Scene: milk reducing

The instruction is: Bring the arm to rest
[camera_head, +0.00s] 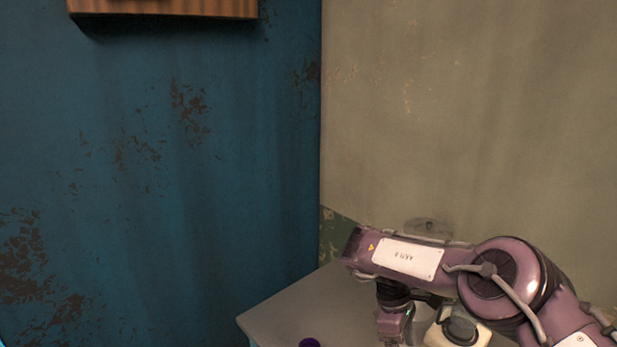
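My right arm (408,258) comes in from the lower right, purple with a white label plate. Its forearm reaches left over a grey tabletop (285,312), and its wrist (394,312) bends down toward the bottom edge of the picture. The fingers of my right gripper are cut off below the frame, so whether they hold anything is hidden. My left arm and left gripper are not in view.
A blue rusty wall (180,180) and a beige wall (480,120) meet in a corner behind the table. A wooden piece (165,8) hangs at the upper left. A small purple thing (310,343) shows at the bottom edge. A cream part with a dark piece (458,332) is unclear.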

